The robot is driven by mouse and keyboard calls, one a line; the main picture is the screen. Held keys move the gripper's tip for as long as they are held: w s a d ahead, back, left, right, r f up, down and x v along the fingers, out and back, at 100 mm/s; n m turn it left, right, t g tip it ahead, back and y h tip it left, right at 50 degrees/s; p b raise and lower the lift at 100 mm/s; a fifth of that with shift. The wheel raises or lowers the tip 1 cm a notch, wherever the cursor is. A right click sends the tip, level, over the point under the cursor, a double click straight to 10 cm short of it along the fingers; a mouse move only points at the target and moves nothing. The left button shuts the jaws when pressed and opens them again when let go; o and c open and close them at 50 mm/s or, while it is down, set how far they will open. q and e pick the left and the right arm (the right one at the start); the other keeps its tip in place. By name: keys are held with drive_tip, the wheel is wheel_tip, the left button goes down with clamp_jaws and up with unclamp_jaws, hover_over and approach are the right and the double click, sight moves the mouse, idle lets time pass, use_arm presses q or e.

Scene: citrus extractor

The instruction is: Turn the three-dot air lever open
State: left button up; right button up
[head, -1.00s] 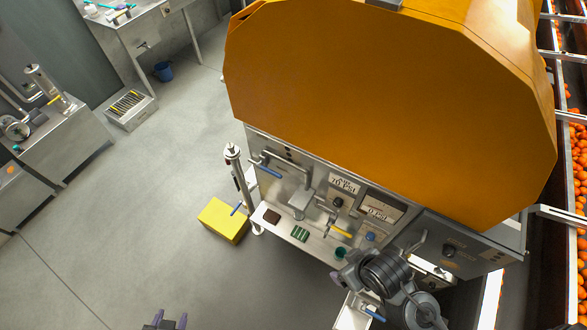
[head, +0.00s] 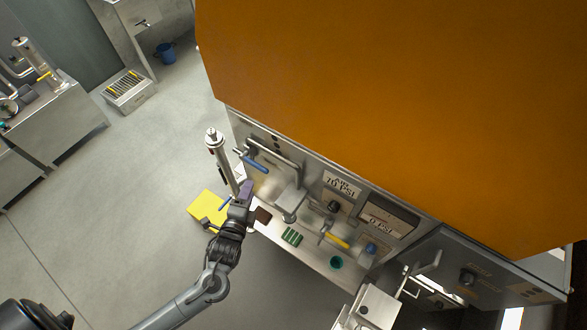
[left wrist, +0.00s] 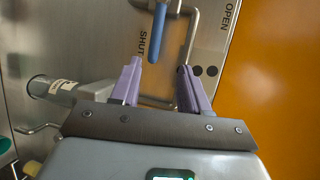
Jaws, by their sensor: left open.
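The blue-handled air lever (head: 256,166) is on the grey machine front, below the orange hood. In the left wrist view the blue handle (left wrist: 158,32) lies beside the word SHUT. The word OPEN (left wrist: 232,15) stands to the upper right, with dark dots (left wrist: 204,71) below it; one is partly hidden by a finger. My left gripper (head: 247,188) is just below the lever in the head view. Its purple fingers (left wrist: 159,68) are open, with the handle's end in line with the gap between the tips. I cannot tell whether they touch it. My right gripper is not in view.
A steel post (head: 221,158) stands close left of the lever. A yellow box (head: 208,206) is on the floor behind my arm. A shelf holds a green block (head: 292,237) and a teal cup (head: 336,262). A yellow lever (head: 337,240) is further right.

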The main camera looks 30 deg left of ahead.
sight(260, 166)
use_arm(q)
drive_tip(key=shift+t, duration=0.3)
drive_tip(key=x, duration=0.4)
drive_tip(key=f+b+x, duration=0.1)
drive_tip(key=x, duration=0.7)
drive_tip(key=shift+d+f, duration=0.2)
drive_tip(key=shift+c, duration=0.3)
clamp_jaws()
